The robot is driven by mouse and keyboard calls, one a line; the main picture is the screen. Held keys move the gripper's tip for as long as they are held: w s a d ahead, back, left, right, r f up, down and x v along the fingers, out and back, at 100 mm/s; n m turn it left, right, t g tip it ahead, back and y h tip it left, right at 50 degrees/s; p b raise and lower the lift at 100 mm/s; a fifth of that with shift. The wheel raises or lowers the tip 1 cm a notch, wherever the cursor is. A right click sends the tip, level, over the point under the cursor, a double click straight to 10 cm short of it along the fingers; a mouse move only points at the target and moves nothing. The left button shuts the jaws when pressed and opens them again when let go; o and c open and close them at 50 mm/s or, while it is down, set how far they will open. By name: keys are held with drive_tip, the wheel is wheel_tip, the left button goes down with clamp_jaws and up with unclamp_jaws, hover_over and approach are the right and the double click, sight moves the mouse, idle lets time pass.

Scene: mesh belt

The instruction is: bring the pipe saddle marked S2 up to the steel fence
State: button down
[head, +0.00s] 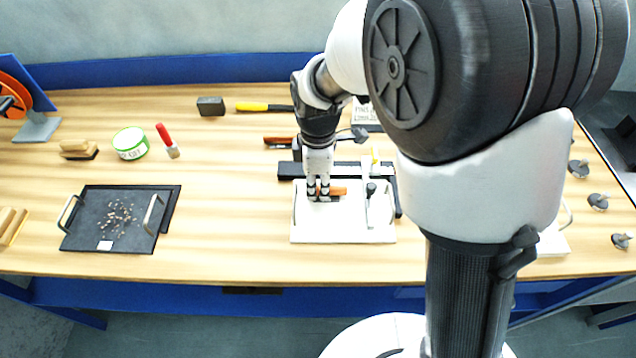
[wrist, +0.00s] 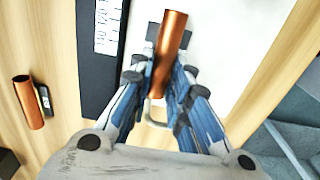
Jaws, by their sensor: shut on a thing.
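My gripper (head: 318,196) is shut on a copper pipe piece with a dark base, the pipe saddle (head: 337,191). In the wrist view, the saddle's copper tube (wrist: 170,42) stands out between the fingertips (wrist: 162,88); no S2 mark is readable. The saddle is over the white board (head: 342,232), and I cannot tell whether it touches it. The dark bar along the board's back edge appears to be the steel fence (head: 290,169). It also shows in the wrist view (wrist: 92,70), left of the saddle, with a strip of pale board between them.
A second copper piece (head: 278,141) lies behind the fence. A slim upright tool (head: 368,205) stands on the board to the right of the saddle.

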sight(336, 188)
drive_tip(key=shift+s+d, duration=0.1)
drive_tip(key=shift+d, duration=1.9)
idle(0.7)
drive_tip(key=c, duration=1.4)
unclamp_jaws()
drive_tip(key=shift+c, duration=0.2)
wheel_tip(336, 188, up, 11)
drive_tip(key=s+d+r+m+t, duration=0.2)
drive_tip(key=s+d+r+m, duration=0.35)
drive_tip(key=s+m, duration=0.2)
drive_tip(key=s+d+m+t, duration=0.2)
drive_tip(key=s+d+m, duration=0.1)
drive_tip(key=s+m, duration=0.7)
drive_tip(key=shift+s+t, duration=0.3)
drive_tip(key=shift+s, duration=0.65)
